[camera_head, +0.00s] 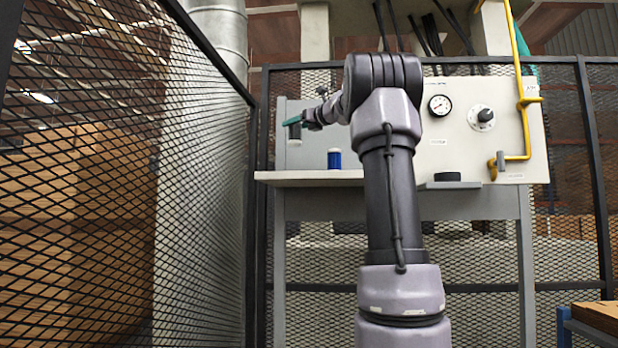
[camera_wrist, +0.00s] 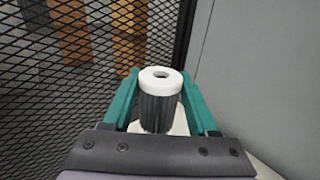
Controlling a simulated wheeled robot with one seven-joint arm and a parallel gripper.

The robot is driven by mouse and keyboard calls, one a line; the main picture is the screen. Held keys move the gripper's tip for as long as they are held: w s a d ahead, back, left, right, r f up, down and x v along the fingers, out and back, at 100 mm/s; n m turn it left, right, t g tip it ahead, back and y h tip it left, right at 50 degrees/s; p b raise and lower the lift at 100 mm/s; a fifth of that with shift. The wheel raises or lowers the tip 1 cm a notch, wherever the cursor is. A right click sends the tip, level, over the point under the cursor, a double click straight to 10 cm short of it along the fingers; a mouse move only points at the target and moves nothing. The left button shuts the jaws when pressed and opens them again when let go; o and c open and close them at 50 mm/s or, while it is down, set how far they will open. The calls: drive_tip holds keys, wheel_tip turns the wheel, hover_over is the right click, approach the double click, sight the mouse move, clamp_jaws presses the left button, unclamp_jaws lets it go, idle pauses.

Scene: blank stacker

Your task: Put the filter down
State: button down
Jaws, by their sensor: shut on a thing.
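The filter (camera_wrist: 158,108) is a dark pleated cylinder with a white ring-shaped cap with a hole in its middle. It stands about upright between the two teal fingers of my gripper (camera_wrist: 160,92), which is shut on it. In the head view my gripper (camera_head: 291,121) is at the left end of my arm, over the left part of a pale shelf (camera_head: 290,178). The held filter shows only small and dark there, above the shelf with a gap beneath it. My gripper's dark palm hides part of the filter's lower end in the wrist view.
A panel with a gauge (camera_head: 440,105) and yellow pipe (camera_head: 524,125) is behind. Mesh fence (camera_head: 200,170) bounds the left.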

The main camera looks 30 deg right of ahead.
sight(293, 145)
drive_tip(key=f, duration=0.5)
drive_tip(key=shift+w+a, duration=0.3)
drive_tip(key=shift+f, duration=2.45)
drive_tip(key=shift+c, duration=0.9)
unclamp_jaws()
drive_tip(key=shift+f, duration=0.15)
